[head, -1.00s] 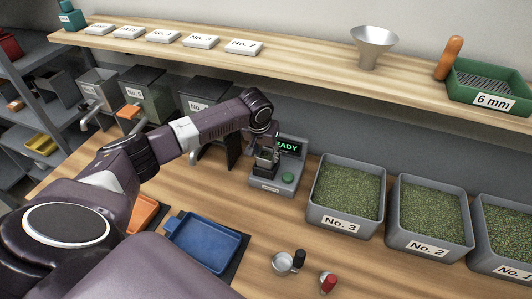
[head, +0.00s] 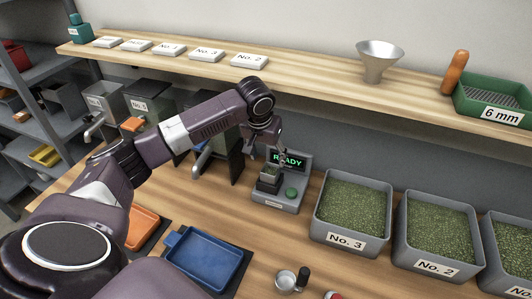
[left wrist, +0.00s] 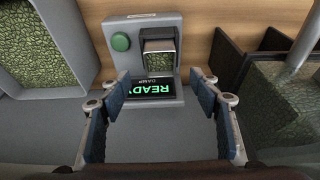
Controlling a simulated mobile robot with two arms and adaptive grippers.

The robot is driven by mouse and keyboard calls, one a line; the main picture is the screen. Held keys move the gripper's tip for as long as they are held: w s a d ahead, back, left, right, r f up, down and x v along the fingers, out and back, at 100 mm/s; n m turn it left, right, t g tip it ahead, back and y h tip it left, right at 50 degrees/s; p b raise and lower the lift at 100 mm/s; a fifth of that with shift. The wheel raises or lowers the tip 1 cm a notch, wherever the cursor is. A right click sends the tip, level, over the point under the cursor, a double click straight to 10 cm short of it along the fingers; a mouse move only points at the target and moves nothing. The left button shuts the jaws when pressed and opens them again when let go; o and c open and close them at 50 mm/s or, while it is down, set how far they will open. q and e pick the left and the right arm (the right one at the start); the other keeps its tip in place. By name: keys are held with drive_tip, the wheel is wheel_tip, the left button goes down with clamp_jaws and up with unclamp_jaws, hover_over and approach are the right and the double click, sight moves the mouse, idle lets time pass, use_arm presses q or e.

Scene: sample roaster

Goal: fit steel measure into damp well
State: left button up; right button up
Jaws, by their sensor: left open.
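The grey damp meter (head: 289,198) stands on the wooden bench, with a lit READY screen and a green button. A small square steel measure (head: 270,178) holding green beans stands at the meter's well, beside the button, and appears upright. It also shows in the left wrist view (left wrist: 159,46); how deep it sits cannot be told. My left gripper (head: 283,152) is just above the meter, apart from the measure. In the left wrist view its fingers (left wrist: 160,79) are spread with nothing between them. My right gripper is not in view.
Grey bins of green beans, No. 3 (head: 353,212) and No. 2 (head: 440,238), stand right of the meter. A blue tray (head: 205,258) and a round metal cup (head: 286,281) lie in front. A dark-framed hopper stands close on the left. The shelf (head: 310,92) runs above.

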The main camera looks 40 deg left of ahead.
use_arm(q)
drive_tip(key=shift+v, duration=2.05)
